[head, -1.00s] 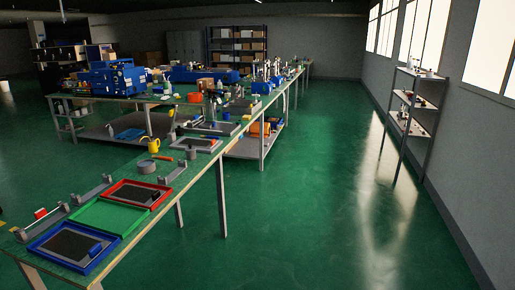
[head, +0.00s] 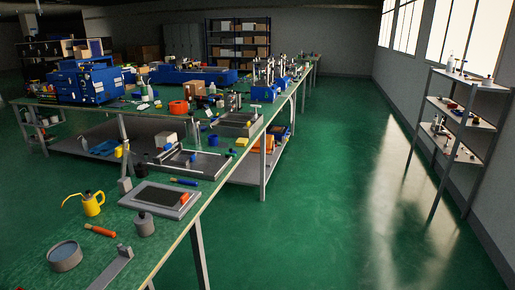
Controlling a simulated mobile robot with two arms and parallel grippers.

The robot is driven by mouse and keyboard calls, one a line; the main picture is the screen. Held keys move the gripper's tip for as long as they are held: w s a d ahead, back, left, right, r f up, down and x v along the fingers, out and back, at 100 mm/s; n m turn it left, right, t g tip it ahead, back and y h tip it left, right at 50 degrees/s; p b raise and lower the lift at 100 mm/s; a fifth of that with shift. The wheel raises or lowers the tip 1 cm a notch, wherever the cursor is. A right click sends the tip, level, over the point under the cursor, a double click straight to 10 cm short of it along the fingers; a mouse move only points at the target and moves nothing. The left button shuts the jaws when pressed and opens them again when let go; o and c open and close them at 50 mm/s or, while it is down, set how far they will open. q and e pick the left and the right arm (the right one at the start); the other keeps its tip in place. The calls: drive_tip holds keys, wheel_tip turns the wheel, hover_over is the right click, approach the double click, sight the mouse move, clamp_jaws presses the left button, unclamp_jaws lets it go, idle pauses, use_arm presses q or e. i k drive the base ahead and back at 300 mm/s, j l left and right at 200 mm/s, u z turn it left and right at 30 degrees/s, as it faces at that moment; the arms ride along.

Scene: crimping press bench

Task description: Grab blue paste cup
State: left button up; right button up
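A small blue cup-like thing (head: 213,140) stands on the long bench, beside the grey fixture with the clear upright; it is too small to tell whether it is the paste cup. A round grey tin with a bluish top (head: 65,256) sits on the near part of the bench at the lower left. Neither of my grippers is in the head view.
Near me on the bench are a yellow oil can (head: 92,205), a dark grey canister (head: 144,224), an orange-handled tool (head: 100,231) and a grey framed pad (head: 161,197). A big blue machine (head: 88,83) stands farther back. The green floor (head: 310,210) right of the bench is clear.

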sight(214, 139)
drive_tip(key=i+u, duration=0.2)
drive_tip(key=i, duration=0.25)
drive_tip(key=i+l+u, duration=0.15)
drive_tip(key=i, duration=0.25)
drive_tip(key=i+l+u, duration=0.2)
drive_tip(key=i, duration=0.25)
drive_tip(key=i+l+u, duration=0.1)
drive_tip(key=i+l, duration=0.2)
drive_tip(key=i+l+u, duration=0.1)
drive_tip(key=i+l, duration=0.2)
drive_tip(key=l, duration=0.2)
drive_tip(key=i+l+u, duration=0.1)
drive_tip(key=i+l, duration=0.2)
drive_tip(key=l, duration=0.15)
drive_tip(key=i+l+u, duration=0.1)
drive_tip(key=i+l, duration=0.15)
drive_tip(key=l, duration=0.2)
